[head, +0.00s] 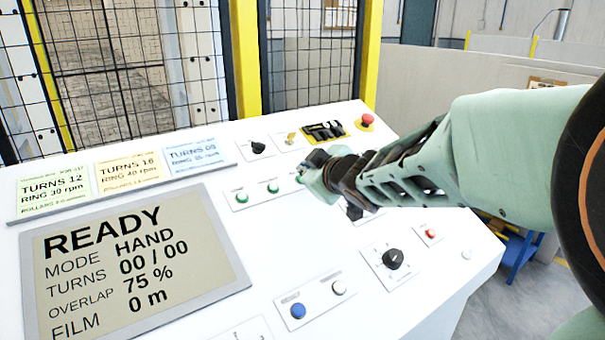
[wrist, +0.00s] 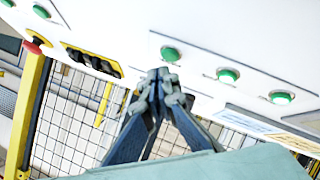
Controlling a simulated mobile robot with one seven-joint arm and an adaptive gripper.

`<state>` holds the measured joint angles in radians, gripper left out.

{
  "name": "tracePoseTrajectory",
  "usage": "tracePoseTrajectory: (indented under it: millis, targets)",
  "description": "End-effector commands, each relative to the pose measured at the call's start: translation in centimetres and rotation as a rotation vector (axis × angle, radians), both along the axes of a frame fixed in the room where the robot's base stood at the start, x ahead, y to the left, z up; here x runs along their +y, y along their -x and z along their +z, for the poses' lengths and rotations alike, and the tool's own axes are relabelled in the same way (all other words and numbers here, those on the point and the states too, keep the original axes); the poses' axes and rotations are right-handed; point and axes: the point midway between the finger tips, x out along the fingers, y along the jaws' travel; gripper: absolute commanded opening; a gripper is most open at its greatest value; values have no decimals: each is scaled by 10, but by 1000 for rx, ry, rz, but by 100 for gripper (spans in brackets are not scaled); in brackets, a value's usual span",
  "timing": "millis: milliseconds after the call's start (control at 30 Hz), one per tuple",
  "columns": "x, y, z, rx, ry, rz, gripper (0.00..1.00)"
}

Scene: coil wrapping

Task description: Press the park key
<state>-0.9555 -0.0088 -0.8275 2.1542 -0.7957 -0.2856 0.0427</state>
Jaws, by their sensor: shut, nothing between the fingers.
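The white sloping control panel (head: 285,235) carries several keys with labels too small to read, so I cannot tell which is the park key. Two green keys (head: 272,188) sit in a row left of my gripper (head: 314,162), with another green key partly hidden beside it. In the wrist view my gripper (wrist: 160,76) is shut and empty, its tips close to a green key (wrist: 170,54); contact cannot be told. Lower on the panel are a blue key (head: 298,310) and a white key (head: 339,287).
A screen (head: 135,265) reads READY, MODE HAND, TURNS 00/00. Three recipe cards (head: 130,174) lie along the upper left. A red emergency button (head: 367,119), a black rotary knob (head: 393,259) and a small red key (head: 431,233) are also on the panel. Mesh fencing stands behind.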

Motion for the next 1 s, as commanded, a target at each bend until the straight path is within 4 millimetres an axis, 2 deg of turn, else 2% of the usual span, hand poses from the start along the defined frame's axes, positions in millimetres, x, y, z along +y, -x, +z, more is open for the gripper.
tracePoseTrajectory:
  millis: [367,1000]
  targets:
    - [1,-3,-8,0,1,-1,0]
    - [2,-4,-11,-1,0,-1,0]
